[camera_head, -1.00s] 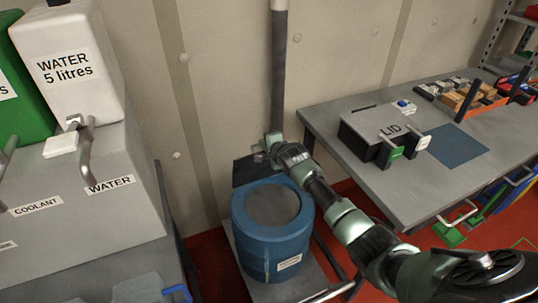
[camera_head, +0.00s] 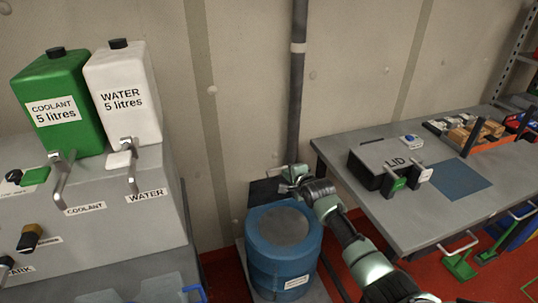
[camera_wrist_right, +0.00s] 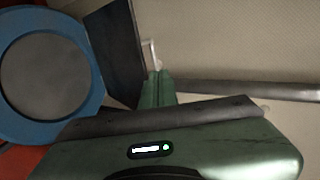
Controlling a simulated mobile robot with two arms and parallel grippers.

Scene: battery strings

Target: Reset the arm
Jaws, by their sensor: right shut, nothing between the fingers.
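My right arm comes in from the bottom right of the head view. Its gripper (camera_head: 290,180) is above and behind the blue drum, near the wall and the grey vertical pipe. In the right wrist view the gripper's green fingers (camera_wrist_right: 157,88) are together with nothing between them. The wall lies beyond them. My left gripper is not in view.
A blue drum (camera_head: 259,263) stands below the right gripper. A grey table (camera_head: 413,223) with a LID box (camera_head: 370,170) is to the right. At left, a green coolant tank (camera_head: 66,133) and a white water tank (camera_head: 133,75) sit on a grey cabinet (camera_head: 161,220).

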